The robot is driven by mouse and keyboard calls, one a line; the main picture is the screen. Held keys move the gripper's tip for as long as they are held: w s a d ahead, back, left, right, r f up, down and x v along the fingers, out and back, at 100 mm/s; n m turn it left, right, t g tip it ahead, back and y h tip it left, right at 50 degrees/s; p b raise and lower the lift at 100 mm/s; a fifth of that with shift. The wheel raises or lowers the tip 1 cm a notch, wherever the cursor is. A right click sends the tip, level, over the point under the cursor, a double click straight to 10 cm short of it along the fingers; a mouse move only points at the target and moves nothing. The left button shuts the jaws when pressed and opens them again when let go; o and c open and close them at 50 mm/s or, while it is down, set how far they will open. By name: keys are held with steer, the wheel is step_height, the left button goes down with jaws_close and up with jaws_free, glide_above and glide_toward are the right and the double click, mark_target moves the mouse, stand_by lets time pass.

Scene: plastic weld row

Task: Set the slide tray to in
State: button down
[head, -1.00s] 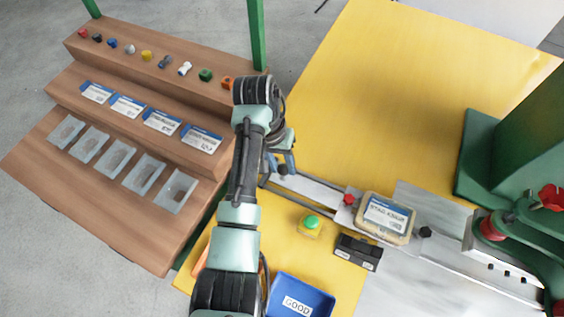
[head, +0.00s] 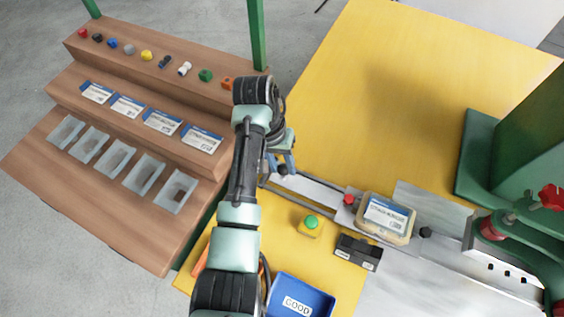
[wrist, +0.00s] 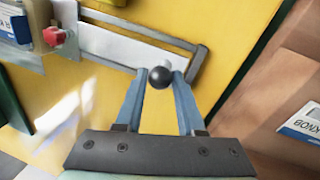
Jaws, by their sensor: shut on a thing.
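The slide tray (head: 405,236) is a grey metal plate on a rail, carrying a labelled tan and clear part (head: 386,218). A red knob (head: 349,199) and a dark knob (head: 426,232) sit on either side of this part. My gripper (head: 281,166) is at the left end of the rail, partly hidden by my arm in the head view. In the wrist view my gripper (wrist: 160,82) has its blue fingers on a black ball knob (wrist: 160,77) by the light rail strip (wrist: 125,46). The red knob shows at upper left there (wrist: 54,36).
A green button (head: 311,222) on a yellow box and a black box (head: 358,252) stand in front of the rail. A blue GOOD bin (head: 300,297) is nearer. The green press (head: 530,150) stands at right. A wooden stepped rack (head: 130,150) is at left.

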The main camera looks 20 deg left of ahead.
stand_by(0.4)
steer(key=p, duration=0.7)
glide_above(332, 199)
steer(key=shift+w+a+r, duration=0.1)
steer(key=shift+a+r, duration=0.1)
steer(key=shift+d+f, duration=0.1)
steer(key=shift+d, duration=0.2)
steer(key=c, duration=0.5)
jaws_free()
steer(key=a+r, duration=0.1)
steer(key=r, duration=0.7)
steer(key=a+r+p, duration=0.1)
steer(key=r, duration=0.3)
steer(key=shift+s+a+r, duration=0.25)
steer(key=shift+a+r, duration=0.05)
steer(key=shift+r, duration=0.05)
